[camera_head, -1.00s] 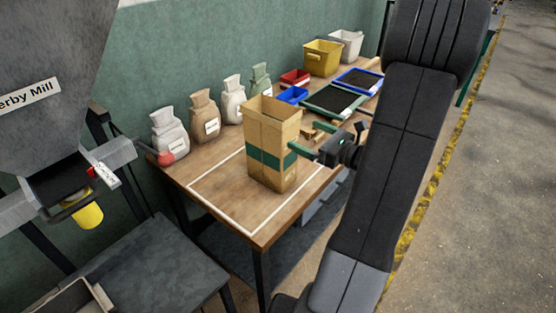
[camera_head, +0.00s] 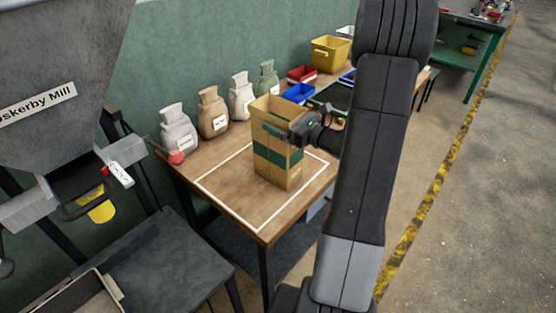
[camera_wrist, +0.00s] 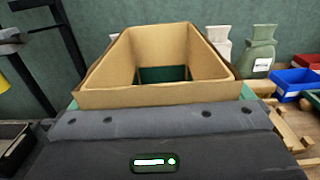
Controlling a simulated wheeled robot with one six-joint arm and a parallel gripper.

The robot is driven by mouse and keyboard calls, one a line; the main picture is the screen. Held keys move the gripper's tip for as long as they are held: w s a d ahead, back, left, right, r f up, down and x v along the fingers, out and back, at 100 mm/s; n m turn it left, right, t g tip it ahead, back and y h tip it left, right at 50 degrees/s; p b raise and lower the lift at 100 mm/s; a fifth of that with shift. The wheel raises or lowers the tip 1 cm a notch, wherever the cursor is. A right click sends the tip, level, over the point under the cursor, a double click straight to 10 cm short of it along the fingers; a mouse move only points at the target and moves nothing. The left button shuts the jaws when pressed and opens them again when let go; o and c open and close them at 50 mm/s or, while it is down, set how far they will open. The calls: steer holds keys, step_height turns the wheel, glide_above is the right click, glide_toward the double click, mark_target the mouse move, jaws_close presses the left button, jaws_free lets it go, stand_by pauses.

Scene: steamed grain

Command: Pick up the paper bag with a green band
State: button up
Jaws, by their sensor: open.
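The open-topped brown paper bag with a green band (camera_head: 275,165) stands upright on the wooden table, inside a white outlined rectangle. My gripper (camera_head: 279,126) is at the bag's upper part, above the green band, reaching in from the right. The jaws are open; contact with the bag cannot be told.
Several tied sacks (camera_head: 213,113) stand behind the bag along the wall. Blue (camera_head: 298,94) and red (camera_head: 302,75) bins and a yellow tub (camera_head: 330,54) are farther back. A mill hopper (camera_head: 55,95) is at left. The table (camera_head: 240,212) is clear in front of the bag.

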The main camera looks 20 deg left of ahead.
steer(key=c, duration=1.6)
steer(key=shift+r, duration=0.1)
steer(key=shift+c, duration=1)
steer(key=shift+r, duration=0.1)
